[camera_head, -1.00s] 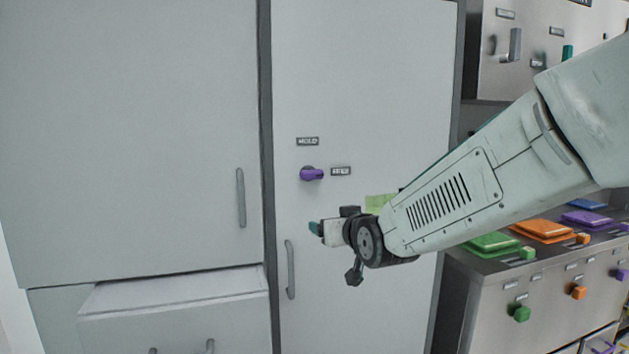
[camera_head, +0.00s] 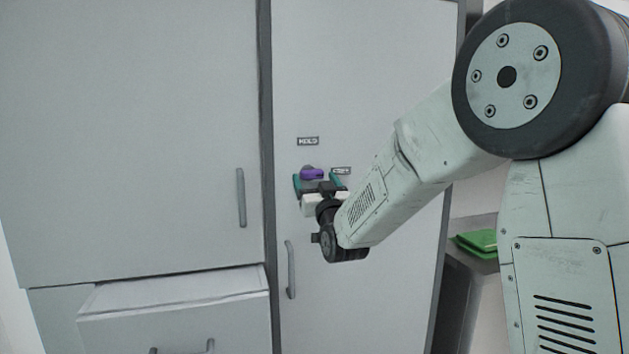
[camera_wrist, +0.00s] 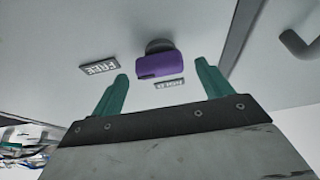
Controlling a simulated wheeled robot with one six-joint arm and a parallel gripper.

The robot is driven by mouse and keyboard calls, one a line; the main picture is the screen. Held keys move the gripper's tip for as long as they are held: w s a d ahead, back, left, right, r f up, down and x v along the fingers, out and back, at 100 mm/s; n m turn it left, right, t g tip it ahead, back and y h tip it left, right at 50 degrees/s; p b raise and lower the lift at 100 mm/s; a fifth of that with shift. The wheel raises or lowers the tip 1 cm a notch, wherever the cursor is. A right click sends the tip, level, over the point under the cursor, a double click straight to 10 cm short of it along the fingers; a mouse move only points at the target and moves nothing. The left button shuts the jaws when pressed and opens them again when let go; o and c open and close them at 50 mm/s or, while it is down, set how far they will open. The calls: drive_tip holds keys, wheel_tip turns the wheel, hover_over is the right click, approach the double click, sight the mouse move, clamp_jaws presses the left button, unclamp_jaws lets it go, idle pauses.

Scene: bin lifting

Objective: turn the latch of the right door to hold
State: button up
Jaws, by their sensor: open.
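The purple latch (camera_head: 313,174) is a small knob on the right door (camera_head: 370,60). In the head view it points right, towards the FREE label (camera_head: 341,170); the HOLD label (camera_head: 307,141) is above it. My gripper (camera_head: 318,180) is open at the latch, one teal finger to each side. In the wrist view the purple latch (camera_wrist: 157,65) appears between the spread fingers of my gripper (camera_wrist: 162,72), with a gap on both sides and no visible contact. The FREE label (camera_wrist: 100,67) and HOLD label (camera_wrist: 170,84) also show there.
A vertical handle (camera_head: 290,270) is on the right door below the latch. The left door (camera_head: 130,120) has its own handle (camera_head: 241,198), and a drawer (camera_head: 175,295) below it stands out. A green lid (camera_head: 478,243) lies on a counter at right.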

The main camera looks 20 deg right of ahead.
drive_tip(key=shift+w+r, duration=0.2)
drive_tip(key=shift+w, duration=0.3)
drive_tip(key=c, duration=1)
drive_tip(key=shift+n, duration=0.3)
drive_tip(key=n+y, duration=0.1)
drive_tip(key=n, duration=0.2)
drive_tip(key=n+y, duration=0.2)
drive_tip(key=n, duration=0.1)
drive_tip(key=shift+d+r+g, duration=0.15)
drive_tip(key=shift+d+g, duration=0.05)
drive_tip(key=shift+g, duration=0.1)
drive_tip(key=n+g+y, duration=0.1)
drive_tip(key=n, duration=0.2)
drive_tip(key=n+g+y, duration=0.1)
drive_tip(key=n+y, duration=0.1)
drive_tip(key=n, duration=0.1)
drive_tip(key=shift+r, duration=0.15)
drive_tip(key=n+g, duration=0.1)
drive_tip(key=n, duration=0.1)
drive_tip(key=n+y, duration=0.1)
drive_tip(key=n, duration=0.2)
drive_tip(key=shift+r+n+g, duration=0.15)
drive_tip(key=shift+n+g, duration=0.15)
drive_tip(key=shift+g, duration=0.1)
drive_tip(key=shift+r+n+g, duration=0.1)
drive_tip(key=shift+n+g, duration=0.7)
drive_tip(key=shift+n, duration=1.3)
